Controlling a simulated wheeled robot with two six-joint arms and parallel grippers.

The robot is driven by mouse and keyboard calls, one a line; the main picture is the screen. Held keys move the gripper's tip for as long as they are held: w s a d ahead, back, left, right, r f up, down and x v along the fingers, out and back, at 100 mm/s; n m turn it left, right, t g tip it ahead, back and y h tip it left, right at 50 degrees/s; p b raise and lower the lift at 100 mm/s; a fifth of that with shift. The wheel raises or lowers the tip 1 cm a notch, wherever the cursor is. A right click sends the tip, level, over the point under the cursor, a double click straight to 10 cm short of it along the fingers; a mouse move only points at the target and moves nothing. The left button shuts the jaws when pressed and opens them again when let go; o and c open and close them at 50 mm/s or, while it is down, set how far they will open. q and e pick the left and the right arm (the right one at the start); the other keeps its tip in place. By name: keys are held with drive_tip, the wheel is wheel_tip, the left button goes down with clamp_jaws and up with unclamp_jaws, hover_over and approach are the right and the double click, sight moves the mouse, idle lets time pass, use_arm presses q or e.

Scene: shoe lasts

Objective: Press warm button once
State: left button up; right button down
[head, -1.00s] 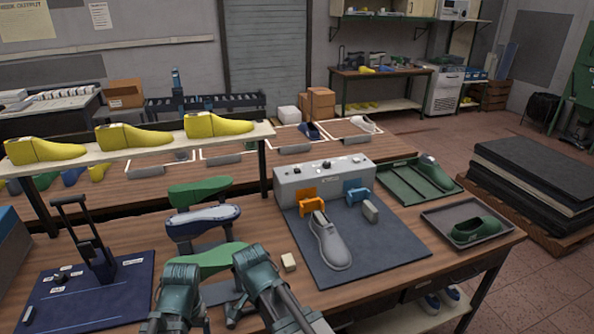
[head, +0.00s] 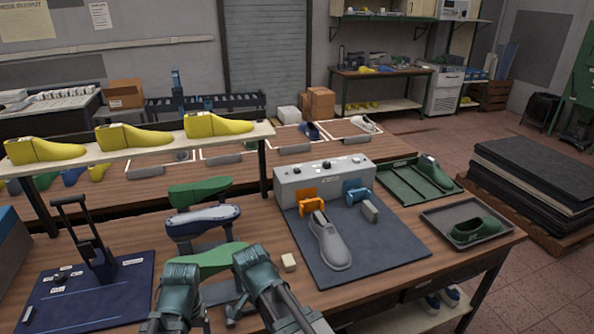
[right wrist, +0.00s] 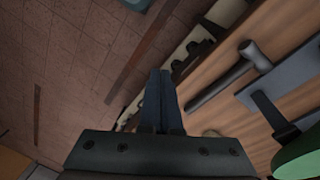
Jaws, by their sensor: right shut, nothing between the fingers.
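A grey control box (head: 325,182) stands at the back of a dark blue mat on the bench. Small knobs and buttons sit on its top; their labels are too small to read, so I cannot tell which is the warm button. An orange clamp (head: 309,204) and a blue clamp (head: 357,195) are at its front. My right gripper (right wrist: 160,92) is shut and empty in the right wrist view, near the bench's front edge, with floor below it. In the head view my arms are low at the front, well short of the box. My left gripper does not show.
A grey shoe (head: 330,243) lies on the mat (head: 388,248) before the box. A small cream block (head: 288,262) lies left of the mat. Green lasts (head: 200,190) stand on the left. A green tray (head: 400,188) is right of the box. A hammer (right wrist: 235,75) lies on the bench.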

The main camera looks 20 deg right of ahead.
idle(0.3)
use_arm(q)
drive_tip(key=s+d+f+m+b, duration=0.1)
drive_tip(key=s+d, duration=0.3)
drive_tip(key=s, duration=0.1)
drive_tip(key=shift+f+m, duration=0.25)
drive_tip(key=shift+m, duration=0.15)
use_arm(e)
drive_tip(key=s+a+n, duration=0.1)
drive_tip(key=n, duration=0.4)
drive_tip(key=s+a+f+n, duration=0.1)
drive_tip(key=s+n, duration=0.1)
drive_tip(key=n, duration=0.3)
drive_tip(key=s+a+n, duration=0.1)
drive_tip(key=n, duration=0.4)
drive_tip(key=shift+s+a+f+t, duration=0.15)
drive_tip(key=shift+a+f+t, duration=0.1)
drive_tip(key=shift+t, duration=0.15)
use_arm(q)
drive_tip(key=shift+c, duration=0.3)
